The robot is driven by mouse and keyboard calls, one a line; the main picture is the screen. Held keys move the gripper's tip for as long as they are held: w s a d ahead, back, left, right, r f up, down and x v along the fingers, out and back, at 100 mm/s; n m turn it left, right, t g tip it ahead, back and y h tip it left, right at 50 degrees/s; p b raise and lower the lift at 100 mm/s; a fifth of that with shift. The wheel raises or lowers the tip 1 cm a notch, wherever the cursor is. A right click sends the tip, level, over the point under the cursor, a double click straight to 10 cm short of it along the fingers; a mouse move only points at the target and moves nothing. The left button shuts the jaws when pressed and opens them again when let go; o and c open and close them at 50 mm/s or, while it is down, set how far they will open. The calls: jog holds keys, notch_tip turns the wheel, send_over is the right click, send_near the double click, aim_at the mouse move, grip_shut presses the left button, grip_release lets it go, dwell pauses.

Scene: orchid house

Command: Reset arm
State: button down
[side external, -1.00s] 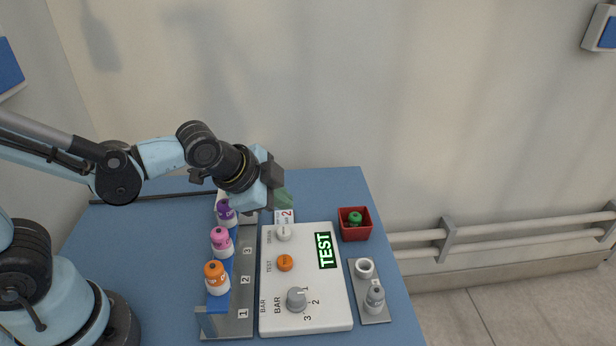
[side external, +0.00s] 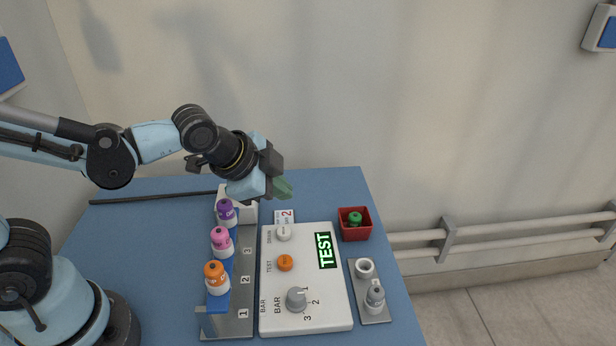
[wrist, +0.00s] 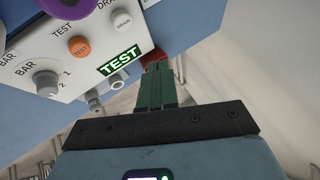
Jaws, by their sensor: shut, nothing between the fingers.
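My gripper (side external: 283,187) hangs in the air above the far part of the blue table, beyond the control panel. Its green fingers are together with nothing between them. They also show in the wrist view (wrist: 157,88), pointing past the panel's edge. The white control panel (side external: 324,310) has a knob (side external: 296,298), an orange TEST button (side external: 285,263), a white DRAIN button (side external: 284,232) and a lit display reading TEST (side external: 325,250).
Orange (side external: 216,278), pink (side external: 222,241) and purple-capped (side external: 227,213) bottles stand in a numbered rack left of the panel. A red bin (side external: 355,232) holds a green-capped item. A dark rod (side external: 150,198) lies behind.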

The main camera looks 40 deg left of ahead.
jog(key=a+r+n+g+y, duration=0.1)
jog(key=a+r+n+g, duration=0.1)
jog(key=a+g, duration=0.35)
jog(key=a+r+n+g, duration=0.2)
jog(key=a+r, duration=0.1)
jog(key=a, duration=0.5)
notch_tip(320, 180, down, 6)
jog(key=shift+w+d+r, duration=0.1)
jog(key=shift+d, duration=0.05)
jog(key=shift+f, duration=0.8)
jog(key=shift+r, duration=0.1)
notch_tip(320, 180, up, 7)
jog(key=d+f+m+t, duration=0.2)
jog(key=d+t, duration=0.3)
jog(key=d, duration=0.3)
jog(key=shift+w+d+m, duration=0.3)
jog(key=shift+w+m, duration=0.1)
jog(key=shift+a, duration=0.1)
